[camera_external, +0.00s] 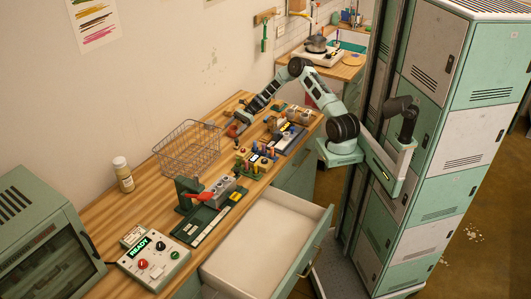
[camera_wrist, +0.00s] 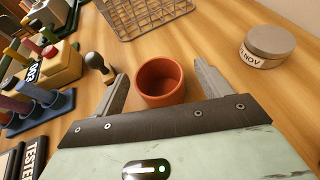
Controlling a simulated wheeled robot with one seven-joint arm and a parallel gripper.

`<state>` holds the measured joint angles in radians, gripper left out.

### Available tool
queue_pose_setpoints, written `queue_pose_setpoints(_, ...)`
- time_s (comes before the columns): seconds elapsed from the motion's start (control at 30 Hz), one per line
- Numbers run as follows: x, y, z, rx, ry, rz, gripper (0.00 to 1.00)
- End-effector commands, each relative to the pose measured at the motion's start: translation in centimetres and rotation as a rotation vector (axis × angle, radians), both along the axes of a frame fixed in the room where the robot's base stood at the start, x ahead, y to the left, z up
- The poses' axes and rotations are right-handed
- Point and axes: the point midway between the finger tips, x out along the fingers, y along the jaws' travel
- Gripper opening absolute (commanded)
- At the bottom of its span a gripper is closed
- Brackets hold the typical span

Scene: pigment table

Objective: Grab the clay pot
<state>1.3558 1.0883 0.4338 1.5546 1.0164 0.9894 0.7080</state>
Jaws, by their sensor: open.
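The clay pot (camera_wrist: 161,98) is a small reddish-brown open pot standing on the wooden table in the wrist view. My gripper (camera_wrist: 158,80) is open, with one finger to the left of the pot and one to the right. Gaps show between the pot and both fingers, so they look apart from it. In the external view my gripper (camera_external: 240,120) is low over the far end of the table, beside the wire basket. The pot is small there and largely hidden by my gripper.
A wire basket (camera_wrist: 140,14) stands just beyond the pot. A round grey tin (camera_wrist: 268,46) with a label is to the right, and a dark-knobbed tool (camera_wrist: 97,64) is close to my left finger. Racks of coloured pegs (camera_wrist: 35,105) fill the left. An open drawer (camera_external: 262,240) juts from the table.

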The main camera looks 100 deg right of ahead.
Motion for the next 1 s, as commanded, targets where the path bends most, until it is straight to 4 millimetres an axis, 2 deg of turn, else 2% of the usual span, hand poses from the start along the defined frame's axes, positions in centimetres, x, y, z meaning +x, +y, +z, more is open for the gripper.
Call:
queue_pose_setpoints(0.2,2.4,1.6,-1.1,0.001,0.001,0.001,0.76)
queue_pose_setpoints(0.43,2.6,1.7,-1.2,0.0,0.0,0.001,0.76)
queue_pose_setpoints(0.47,2.6,1.7,-1.2,0.0,0.0,0.001,0.71)
queue_pose_setpoints(0.63,2.6,1.7,-1.2,0.0,0.0,0.001,0.24)
queue_pose_setpoints(0.87,2.6,1.7,-1.2,0.0,0.0,0.001,0.25)
queue_pose_setpoints(1.0,2.6,1.7,-0.4,-0.001,0.0,0.0,0.25)
